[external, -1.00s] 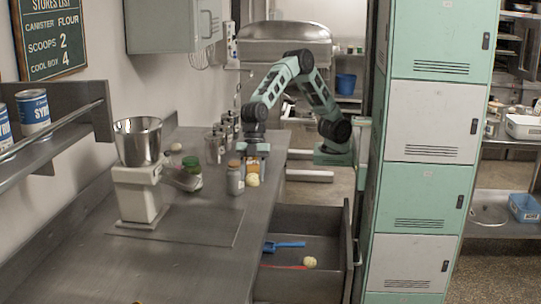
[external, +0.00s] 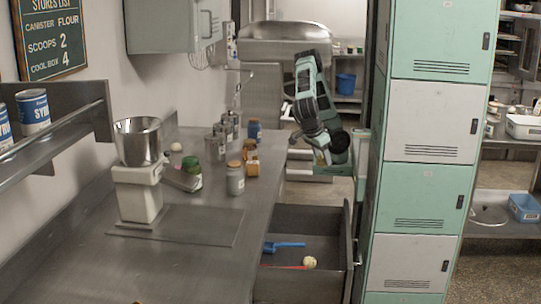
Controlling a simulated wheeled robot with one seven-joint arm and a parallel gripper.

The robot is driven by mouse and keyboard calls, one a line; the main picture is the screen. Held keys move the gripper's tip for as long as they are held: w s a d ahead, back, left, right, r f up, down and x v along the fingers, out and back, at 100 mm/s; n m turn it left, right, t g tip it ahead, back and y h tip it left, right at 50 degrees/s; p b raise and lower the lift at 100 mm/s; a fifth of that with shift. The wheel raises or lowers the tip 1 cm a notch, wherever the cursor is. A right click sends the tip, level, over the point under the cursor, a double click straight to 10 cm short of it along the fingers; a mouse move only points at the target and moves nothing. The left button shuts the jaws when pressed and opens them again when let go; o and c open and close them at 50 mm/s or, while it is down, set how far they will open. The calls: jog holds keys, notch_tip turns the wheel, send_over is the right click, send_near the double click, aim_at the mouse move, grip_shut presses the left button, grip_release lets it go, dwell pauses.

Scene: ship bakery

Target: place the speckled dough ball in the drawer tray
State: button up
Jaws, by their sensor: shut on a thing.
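My gripper (external: 322,157) hangs low in front of my arm's base, to the right of the counter and above and behind the drawer. It is small and dark here, and its fingers are hard to make out. It is shut on a pale thing, which looks like the speckled dough ball from the counter; the ball is mostly hidden. The drawer tray (external: 347,255) is pulled out below the counter. In it lie a pale ball (external: 309,262), a blue scoop (external: 284,246) and a thin red thing (external: 283,267).
Lockers (external: 420,150) rise close on the right.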

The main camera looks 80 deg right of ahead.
jog(key=shift+s+d+f+n+h, duration=0.3)
jog(key=shift+s+d+f+n, duration=0.35)
jog(key=shift+n, duration=0.25)
notch_tip(320, 180, down, 37)
jog(key=shift+w+r+b, duration=0.1)
jog(key=shift+b, duration=0.2)
jog(key=o, duration=1.1)
jog(key=shift+c, duration=0.2)
jog(key=v, duration=1.2)
jog(key=shift+r, duration=0.15)
